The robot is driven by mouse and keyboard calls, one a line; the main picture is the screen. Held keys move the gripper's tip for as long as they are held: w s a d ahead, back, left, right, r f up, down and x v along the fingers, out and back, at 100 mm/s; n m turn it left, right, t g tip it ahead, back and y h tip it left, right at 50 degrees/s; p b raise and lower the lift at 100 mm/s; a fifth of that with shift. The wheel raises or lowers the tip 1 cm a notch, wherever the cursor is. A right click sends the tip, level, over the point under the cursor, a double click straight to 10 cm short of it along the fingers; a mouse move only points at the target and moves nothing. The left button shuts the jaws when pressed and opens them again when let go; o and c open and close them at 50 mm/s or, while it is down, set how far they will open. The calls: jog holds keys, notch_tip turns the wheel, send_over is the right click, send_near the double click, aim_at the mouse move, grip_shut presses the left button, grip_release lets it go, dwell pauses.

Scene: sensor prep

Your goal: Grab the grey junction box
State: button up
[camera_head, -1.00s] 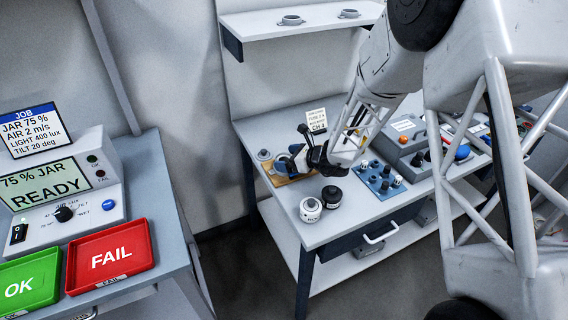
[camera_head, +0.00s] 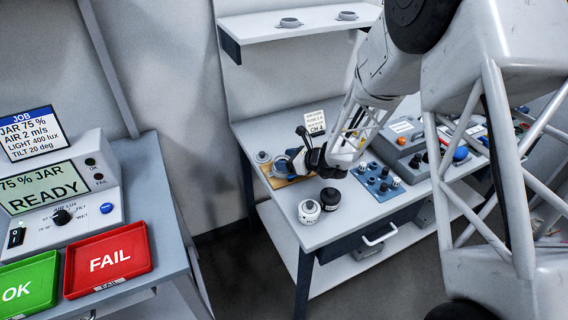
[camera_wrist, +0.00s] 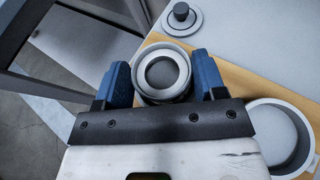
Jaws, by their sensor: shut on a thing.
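A round, open-topped grey box (camera_wrist: 163,72), which I take to be the grey junction box, sits between the two blue fingers of my gripper (camera_wrist: 165,78) in the wrist view. The fingers touch its sides, and my gripper is shut on it. In the head view my gripper (camera_head: 296,162) is over the wooden board (camera_head: 277,183) at the bench's left end, and the box is largely hidden there. I cannot tell whether the held box still touches the board.
A round lid-like disc with a dark knob (camera_wrist: 181,16) lies behind the board. A white round device (camera_head: 309,211) and a black one (camera_head: 331,199) stand in front. A blue knob panel (camera_head: 377,183) is to the right. Red (camera_head: 137,249) and green trays (camera_head: 30,282) are on the left bench.

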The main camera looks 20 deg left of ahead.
jog(key=shift+r, duration=0.1)
jog(key=shift+r, duration=4.9)
